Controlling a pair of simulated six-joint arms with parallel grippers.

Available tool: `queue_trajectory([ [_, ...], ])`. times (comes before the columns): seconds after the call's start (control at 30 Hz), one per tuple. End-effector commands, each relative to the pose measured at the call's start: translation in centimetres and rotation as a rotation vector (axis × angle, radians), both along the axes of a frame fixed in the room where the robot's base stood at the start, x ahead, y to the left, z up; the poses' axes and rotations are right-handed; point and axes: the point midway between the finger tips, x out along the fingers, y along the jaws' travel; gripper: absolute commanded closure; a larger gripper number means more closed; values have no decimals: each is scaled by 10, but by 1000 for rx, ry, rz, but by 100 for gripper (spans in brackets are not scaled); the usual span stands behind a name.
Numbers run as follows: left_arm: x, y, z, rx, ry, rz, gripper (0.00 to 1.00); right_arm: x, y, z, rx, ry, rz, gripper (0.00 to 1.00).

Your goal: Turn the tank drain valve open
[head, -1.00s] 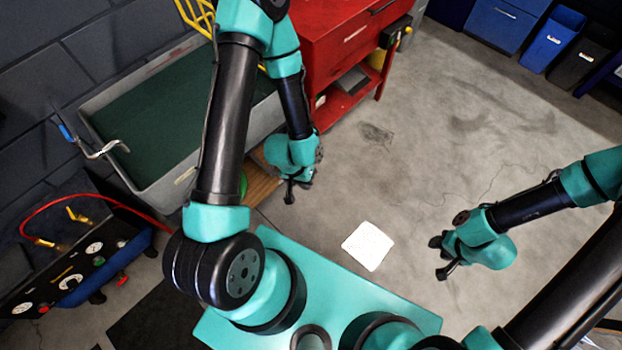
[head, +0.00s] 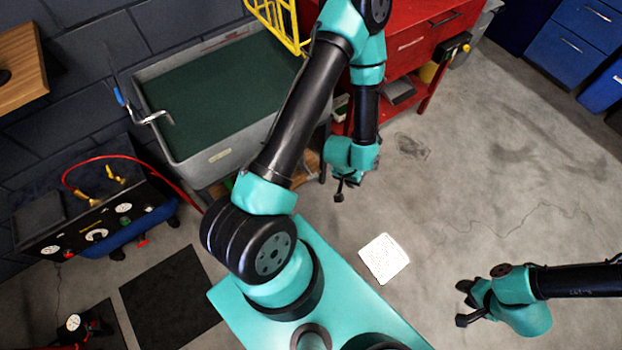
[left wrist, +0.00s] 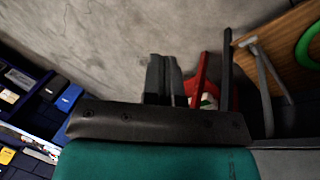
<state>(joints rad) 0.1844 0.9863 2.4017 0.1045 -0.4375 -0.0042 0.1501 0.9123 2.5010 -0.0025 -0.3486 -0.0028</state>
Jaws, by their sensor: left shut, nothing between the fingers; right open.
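A grey tank (head: 222,158) with dark green contents stands against the wall, upper left in the head view. A bent metal fitting with a blue handle (head: 120,96) stands at its left edge; I cannot tell whether this is the drain valve. No other valve on the tank is clear, and my left arm covers part of its front. My left gripper (head: 340,191) is shut and empty, in front of the tank's right end, apart from it. It also shows in the left wrist view (left wrist: 167,80). My right gripper (head: 465,303) is open and empty over the floor, lower right.
A red cabinet (head: 408,52) stands right of the tank, with a yellow rack (head: 277,20) between them. A black gauge panel (head: 85,225) with a red hose is at left. A white sheet (head: 384,258) lies on the open floor. A green ring (left wrist: 308,46) shows near wood.

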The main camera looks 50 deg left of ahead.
Motion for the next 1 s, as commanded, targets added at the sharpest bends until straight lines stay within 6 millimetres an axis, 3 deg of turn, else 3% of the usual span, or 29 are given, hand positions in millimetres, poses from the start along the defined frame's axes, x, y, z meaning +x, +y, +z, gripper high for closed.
queue_trajectory([
  [0.2,49,44,-77,139,-98,338,100,0,0,0,0,0,0,57],
  [0.3,62,70,-114,230,-142,507,100,0,0,0,0,0,0,57],
  [0.47,65,110,-169,396,-199,761,100,0,0,0,0,0,0,57],
  [0.6,51,140,-210,556,-228,961,100,0,0,0,0,0,0,57],
  [0.8,27,161,-243,723,-241,1135,100,0,0,0,0,0,0,57],
  [1.0,21,165,-248,763,-243,1172,100,0,0,0,0,0,0,57],
])
